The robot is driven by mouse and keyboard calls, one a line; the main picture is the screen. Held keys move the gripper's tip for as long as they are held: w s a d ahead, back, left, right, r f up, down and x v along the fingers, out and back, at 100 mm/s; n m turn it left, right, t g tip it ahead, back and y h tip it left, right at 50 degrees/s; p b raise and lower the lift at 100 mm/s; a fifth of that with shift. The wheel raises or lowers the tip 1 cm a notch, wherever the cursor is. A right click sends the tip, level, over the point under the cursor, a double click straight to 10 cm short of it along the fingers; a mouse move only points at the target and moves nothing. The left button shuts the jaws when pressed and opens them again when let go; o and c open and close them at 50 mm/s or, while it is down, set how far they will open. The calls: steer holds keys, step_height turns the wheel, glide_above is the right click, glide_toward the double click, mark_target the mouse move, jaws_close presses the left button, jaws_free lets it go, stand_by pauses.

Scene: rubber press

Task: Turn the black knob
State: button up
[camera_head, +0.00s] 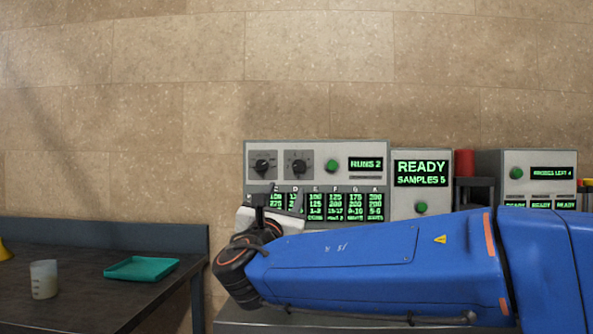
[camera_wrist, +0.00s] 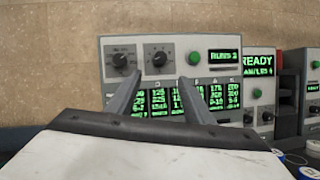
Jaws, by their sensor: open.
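Two black knobs sit side by side on the upper left of a grey control panel. The left knob (camera_head: 262,165) and the right knob (camera_head: 298,165) both face me. In the wrist view, the left knob (camera_wrist: 120,60) is up and left of my left fingertip, and the right knob (camera_wrist: 158,59) appears just above the gap between the fingertips. My gripper (camera_wrist: 158,78) is open with nothing between its fingers. In the head view, my gripper (camera_head: 283,193) is in front of the panel, below the knobs; its fingers cover part of the green displays.
A green button (camera_head: 332,165) and a "RUNS 2" display (camera_head: 365,163) are right of the knobs. A "READY" box (camera_head: 421,172) stands beside the panel, then a red cylinder (camera_head: 464,162). A dark table (camera_head: 70,288) at left holds a teal tray (camera_head: 141,268) and a beaker (camera_head: 44,279).

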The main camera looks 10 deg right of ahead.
mark_target(298, 166)
steer(key=x, duration=1.5)
steer(key=shift+w+d, duration=0.2)
steer(key=shift+w, duration=0.15)
steer(key=shift+r, duration=0.1)
steer(key=shift+c, duration=0.2)
steer(key=c, duration=1)
